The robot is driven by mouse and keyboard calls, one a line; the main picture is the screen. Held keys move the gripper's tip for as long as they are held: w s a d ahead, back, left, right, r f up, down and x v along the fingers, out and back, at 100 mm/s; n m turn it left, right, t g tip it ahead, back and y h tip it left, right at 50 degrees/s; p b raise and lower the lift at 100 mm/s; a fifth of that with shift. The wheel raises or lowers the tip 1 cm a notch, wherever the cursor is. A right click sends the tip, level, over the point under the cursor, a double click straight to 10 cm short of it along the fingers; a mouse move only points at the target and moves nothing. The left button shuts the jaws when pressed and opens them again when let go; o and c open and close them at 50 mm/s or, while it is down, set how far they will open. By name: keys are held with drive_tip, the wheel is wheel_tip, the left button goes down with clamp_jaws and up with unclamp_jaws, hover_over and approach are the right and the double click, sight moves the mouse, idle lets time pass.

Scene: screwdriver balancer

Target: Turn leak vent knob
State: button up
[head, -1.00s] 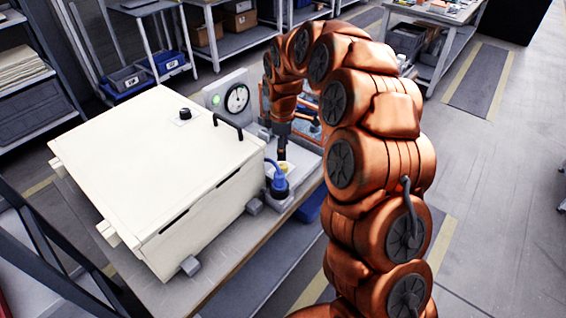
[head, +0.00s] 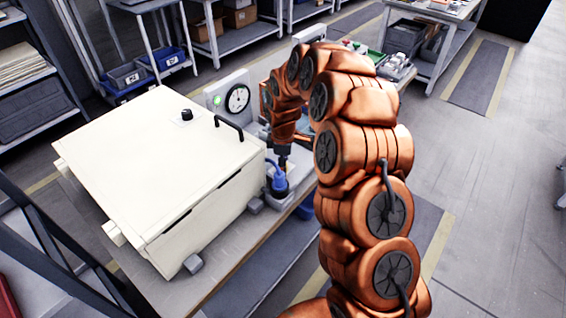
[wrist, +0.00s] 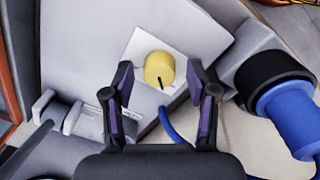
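The leak vent knob appears to be the yellow round knob (wrist: 159,69) with a dark pointer line, on a white square plate (wrist: 140,48) in the wrist view. My gripper (wrist: 160,76) is open, with one finger on each side of the knob and visible gaps between. I cannot tell how high the fingertips are above it. In the head view my gripper (head: 283,158) points down beside the white box, and the knob is hidden there.
A blue connector with a black collar (wrist: 268,75) stands close right of my gripper in the wrist view; the blue connector (head: 279,180) also shows in the head view. The white box (head: 150,175) with a black handle is to the left. A dial gauge (head: 238,98) stands behind.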

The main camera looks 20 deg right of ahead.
clamp_jaws()
drive_tip(key=shift+f+b, duration=0.1)
drive_tip(key=shift+b, duration=0.3)
drive_tip(key=m+b, duration=0.3)
drive_tip(key=shift+w+f, duration=0.1)
drive_tip(key=m+b, duration=0.5)
drive_tip(key=b, duration=0.1)
drive_tip(key=m+b, duration=0.3)
drive_tip(key=m, duration=0.2)
drive_tip(key=shift+m+g, duration=0.3)
drive_tip(key=shift+m, duration=0.1)
drive_tip(key=shift+w+r+m+b, duration=0.15)
drive_tip(key=shift+m+b, duration=0.4)
drive_tip(key=shift+m, duration=0.45)
drive_tip(key=shift+s+r+m+b, duration=0.1)
drive_tip(key=shift+m+b, duration=0.4)
drive_tip(key=shift+m, duration=0.5)
